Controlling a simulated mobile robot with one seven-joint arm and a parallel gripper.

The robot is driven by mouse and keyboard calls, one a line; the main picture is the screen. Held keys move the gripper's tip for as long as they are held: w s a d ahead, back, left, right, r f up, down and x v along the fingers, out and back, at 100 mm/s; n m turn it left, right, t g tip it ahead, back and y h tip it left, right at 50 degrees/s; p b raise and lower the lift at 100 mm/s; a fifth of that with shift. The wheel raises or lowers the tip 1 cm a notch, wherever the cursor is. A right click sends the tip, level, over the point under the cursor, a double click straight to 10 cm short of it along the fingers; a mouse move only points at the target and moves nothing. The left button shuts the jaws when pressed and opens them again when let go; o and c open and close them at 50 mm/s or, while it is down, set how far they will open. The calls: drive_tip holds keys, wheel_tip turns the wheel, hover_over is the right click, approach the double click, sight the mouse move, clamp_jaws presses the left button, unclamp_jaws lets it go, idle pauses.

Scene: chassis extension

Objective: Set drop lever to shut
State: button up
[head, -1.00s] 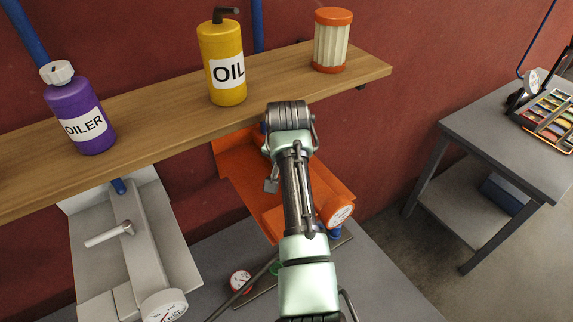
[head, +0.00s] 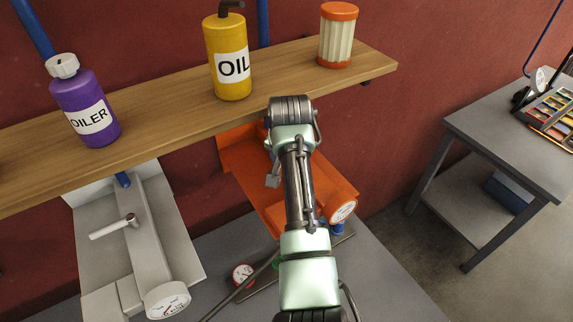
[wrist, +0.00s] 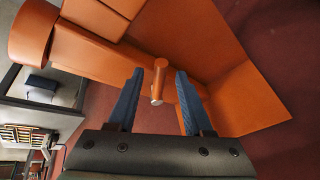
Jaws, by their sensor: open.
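In the wrist view an orange lever (wrist: 159,80) stands out from an orange unit (wrist: 225,65). My gripper (wrist: 160,72) is open, with one blue finger on each side of the lever. There is a visible gap on both sides, and I cannot see contact. A second, light grey unit (head: 150,255) at the left has a white lever (head: 113,228) pointing left. No label shows which one is the drop lever.
A wooden shelf (head: 170,100) crosses above both units, close to my arm. It holds a purple oiler (head: 84,105), a yellow oil bottle (head: 230,60) and an orange-capped filter (head: 338,38). Gauges and rods lie near the grey bench (head: 380,290). A grey table (head: 500,140) stands at the right.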

drive_tip(key=shift+s+r+b, duration=0.15)
drive_tip(key=shift+r+b, duration=0.15)
drive_tip(key=shift+b, duration=0.15)
drive_tip(key=s+b, duration=0.1)
drive_tip(key=s, duration=0.3)
drive_tip(key=s+d+r+b, duration=0.1)
drive_tip(key=s+b, duration=0.1)
drive_tip(key=s, duration=0.2)
drive_tip(key=s+d+r+b, duration=0.1)
drive_tip(key=s+b, duration=0.1)
drive_tip(key=s, duration=0.3)
drive_tip(key=shift+w, duration=0.1)
